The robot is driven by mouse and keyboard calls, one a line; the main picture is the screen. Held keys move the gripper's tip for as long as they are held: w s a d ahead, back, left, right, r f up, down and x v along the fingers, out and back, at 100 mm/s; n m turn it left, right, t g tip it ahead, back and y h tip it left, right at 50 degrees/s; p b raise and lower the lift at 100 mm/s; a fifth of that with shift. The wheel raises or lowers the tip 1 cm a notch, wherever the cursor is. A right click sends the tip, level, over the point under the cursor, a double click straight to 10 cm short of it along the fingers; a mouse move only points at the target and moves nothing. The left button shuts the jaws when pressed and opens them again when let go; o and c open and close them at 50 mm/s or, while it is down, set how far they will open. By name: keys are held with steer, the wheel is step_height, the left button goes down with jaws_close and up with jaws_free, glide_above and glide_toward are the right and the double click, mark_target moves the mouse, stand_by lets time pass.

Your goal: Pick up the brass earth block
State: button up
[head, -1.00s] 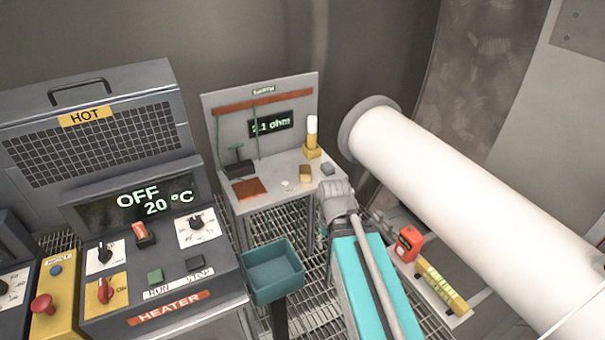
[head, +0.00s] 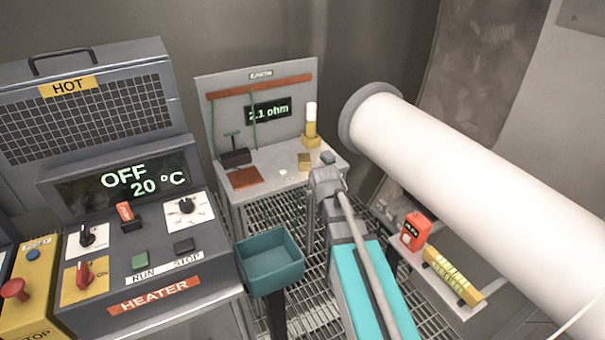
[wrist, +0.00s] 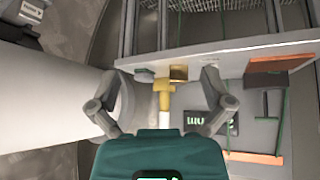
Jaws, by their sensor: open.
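The brass earth block (head: 304,161) is a small brass-coloured block on the grey bench top, right of its middle. In the wrist view the block (wrist: 178,73) shows between the spread fingers, beyond them, and close to a yellow base. My gripper (wrist: 167,72) is open with nothing between its fingers. In the head view my gripper (head: 326,172) is near the bench's front right corner, to the right of the block; its fingertips are not clear there.
A yellow stand with a white-topped post (head: 310,125) stands behind the block. A dark clamp block (head: 235,157) and a copper plate (head: 245,178) lie to the left. A wide white pipe (head: 450,180) is on the right. A teal bin (head: 270,262) is in front.

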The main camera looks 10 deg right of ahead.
mark_target(304, 161)
steer(key=w+a+t+b, duration=0.1)
steer(key=w+t+b, duration=0.5)
steer(key=w, duration=0.8)
steer(key=shift+w+a+f+t+b, duration=0.3)
steer(key=shift+f+t+b, duration=0.1)
steer(key=shift+b, duration=0.3)
steer(key=shift+b+x, duration=1.65)
steer(key=shift+x, duration=2.6)
steer(key=shift+f, duration=0.15)
steer(key=shift+a+b+x, duration=0.2)
steer(key=shift+b+x, duration=0.85)
steer(key=shift+x, duration=1.5)
steer(key=shift+s, duration=0.1)
steer(key=c, duration=1.3)
